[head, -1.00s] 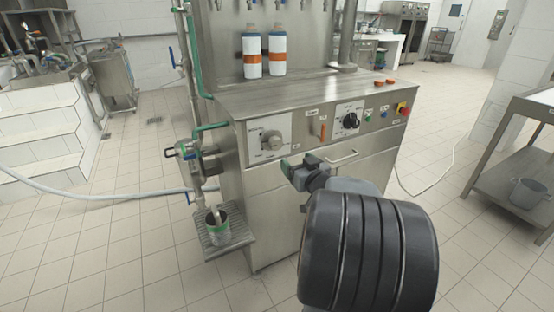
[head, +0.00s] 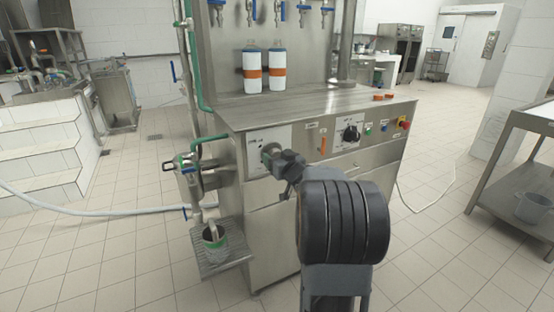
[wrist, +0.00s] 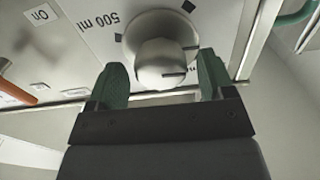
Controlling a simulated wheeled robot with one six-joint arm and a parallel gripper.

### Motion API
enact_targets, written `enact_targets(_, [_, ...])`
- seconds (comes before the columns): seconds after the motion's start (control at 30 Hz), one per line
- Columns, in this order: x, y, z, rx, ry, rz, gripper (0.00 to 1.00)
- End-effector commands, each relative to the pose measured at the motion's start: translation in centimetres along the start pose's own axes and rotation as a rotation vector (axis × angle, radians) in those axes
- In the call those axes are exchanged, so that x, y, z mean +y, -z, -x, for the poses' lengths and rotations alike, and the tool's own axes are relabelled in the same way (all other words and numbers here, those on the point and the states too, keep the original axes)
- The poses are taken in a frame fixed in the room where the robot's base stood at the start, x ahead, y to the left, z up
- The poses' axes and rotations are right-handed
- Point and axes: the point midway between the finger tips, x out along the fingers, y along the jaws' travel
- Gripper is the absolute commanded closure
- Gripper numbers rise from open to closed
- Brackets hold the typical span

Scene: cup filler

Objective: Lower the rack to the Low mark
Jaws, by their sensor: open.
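My gripper (head: 268,152) is at the left of the machine's front panel, in front of the pale grey dial. In the wrist view, its open green fingers (wrist: 162,72) stand on either side of the dial's knob (wrist: 165,62). I cannot tell whether they touch it. A "500 ml" label and black marks show around the dial. A black dial (head: 350,134) sits further right on the panel. I cannot make out a rack or a Low mark for certain.
An orange lever (head: 323,143) is between the two dials, and it also shows in the wrist view (wrist: 16,94). Two bottles (head: 262,70) stand on the counter (head: 310,104). Pipes run up the machine's left side.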

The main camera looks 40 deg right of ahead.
Motion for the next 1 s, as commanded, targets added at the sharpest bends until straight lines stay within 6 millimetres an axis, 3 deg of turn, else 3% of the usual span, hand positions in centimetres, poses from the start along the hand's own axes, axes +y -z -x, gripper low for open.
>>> enact_targets(0.4, [-0.05, 0.03, -0.5, 0.0, 0.001, 0.0, 0.26])
enact_targets(0.9, [-0.03, 0.02, -0.47, 0.0, 0.0, 0.0, 0.73])
enact_targets(1.0, [-0.02, 0.01, -0.47, 0.0, 0.0, 0.003, 0.73])
